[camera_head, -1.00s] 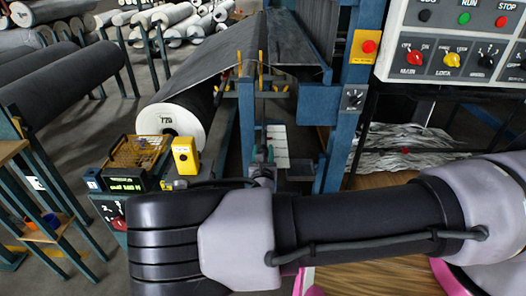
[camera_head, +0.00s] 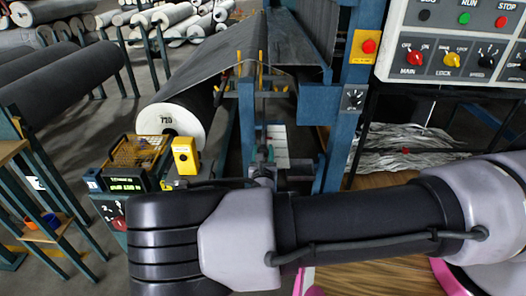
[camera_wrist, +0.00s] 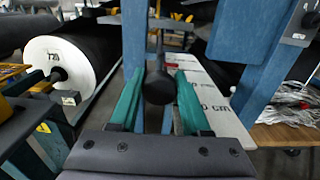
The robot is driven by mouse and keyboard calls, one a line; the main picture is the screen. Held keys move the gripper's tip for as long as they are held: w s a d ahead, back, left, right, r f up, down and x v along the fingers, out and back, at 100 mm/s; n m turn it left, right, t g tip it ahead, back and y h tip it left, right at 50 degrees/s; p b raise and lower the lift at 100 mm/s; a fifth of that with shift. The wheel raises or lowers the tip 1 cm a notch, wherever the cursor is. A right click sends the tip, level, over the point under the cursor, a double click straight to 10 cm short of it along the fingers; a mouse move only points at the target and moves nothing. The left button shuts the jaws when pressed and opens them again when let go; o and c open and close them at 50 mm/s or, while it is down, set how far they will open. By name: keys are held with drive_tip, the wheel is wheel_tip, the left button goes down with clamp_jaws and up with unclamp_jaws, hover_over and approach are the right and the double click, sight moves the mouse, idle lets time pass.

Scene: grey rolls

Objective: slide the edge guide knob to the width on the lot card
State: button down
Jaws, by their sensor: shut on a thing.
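My gripper (camera_wrist: 159,78) has two teal fingers, one on each side of the dark, round edge guide knob (camera_wrist: 158,88), and is shut on it. The knob's stem rises behind it towards the frame's crossbar. In the head view my forearm and wrist hide most of the gripper. I cannot make out a lot card with a readable width.
A dark roll with a white, numbered end (camera_head: 172,122) stands left of the blue frame (camera_head: 340,150). A yellow box (camera_head: 185,156) and a small display unit (camera_head: 126,184) sit nearer. A control panel (camera_head: 455,45) is at upper right, above a pile of pale scraps (camera_head: 410,140).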

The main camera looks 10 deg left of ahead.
drive_tip(key=shift+s, duration=0.1)
drive_tip(key=v, duration=1)
drive_tip(key=shift+s, duration=0.15)
drive_tip(key=shift+f, duration=0.1)
drive_tip(key=shift+c, duration=1.9)
unclamp_jaws()
drive_tip(key=v, duration=1.1)
